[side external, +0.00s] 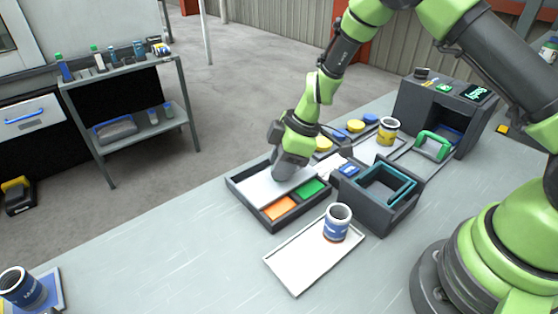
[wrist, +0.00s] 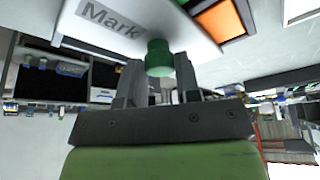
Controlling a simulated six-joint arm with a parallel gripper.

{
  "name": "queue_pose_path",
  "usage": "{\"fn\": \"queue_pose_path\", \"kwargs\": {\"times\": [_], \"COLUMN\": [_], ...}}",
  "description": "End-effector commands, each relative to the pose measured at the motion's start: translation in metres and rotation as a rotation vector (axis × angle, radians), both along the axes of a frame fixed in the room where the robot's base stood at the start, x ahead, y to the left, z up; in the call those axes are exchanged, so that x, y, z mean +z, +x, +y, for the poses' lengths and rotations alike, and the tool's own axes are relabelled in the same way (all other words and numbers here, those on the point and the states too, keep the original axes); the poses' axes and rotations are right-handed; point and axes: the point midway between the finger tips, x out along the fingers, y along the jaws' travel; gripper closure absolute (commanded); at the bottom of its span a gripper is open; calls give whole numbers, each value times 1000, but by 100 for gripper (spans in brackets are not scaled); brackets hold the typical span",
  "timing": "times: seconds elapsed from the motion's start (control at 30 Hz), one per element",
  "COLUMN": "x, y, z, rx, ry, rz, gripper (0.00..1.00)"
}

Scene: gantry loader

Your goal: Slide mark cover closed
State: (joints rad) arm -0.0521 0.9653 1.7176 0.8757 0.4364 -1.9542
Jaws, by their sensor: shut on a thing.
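The mark cover is a white panel (side external: 262,188) lying over the left part of a dark tray (side external: 237,199). In the wrist view the cover (wrist: 135,22) carries the word "Mark" and a green knob (wrist: 158,58). My gripper (wrist: 158,80) is shut on that knob, with a finger on either side. In the side view my gripper (side external: 290,172) is down at the cover, and its fingers and the knob are hidden. An orange block (side external: 279,207) and a green block (side external: 312,188) lie uncovered in the tray's near right part.
A white board (side external: 300,262) with a blue mug (side external: 337,223) stands in front of the tray. A dark open box (side external: 384,200) is to the right. Yellow and blue discs, a yellow can (side external: 388,131) and a dark housing (side external: 440,105) are behind. The table's left is mostly clear.

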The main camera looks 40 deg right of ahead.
Motion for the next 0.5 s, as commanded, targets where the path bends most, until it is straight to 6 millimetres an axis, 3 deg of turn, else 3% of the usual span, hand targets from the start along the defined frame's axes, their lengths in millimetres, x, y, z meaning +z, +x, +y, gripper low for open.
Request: {"fn": "queue_pose_path", "kwargs": {"times": [0.03,0.13,0.5], "x": [1,1,7], "y": [1,1,0], "z": [1,1,-2], "rx": [2,1,-1], "ry": [1,2,1], "rz": [-3,-3,-4], "gripper": [65,43,43]}}
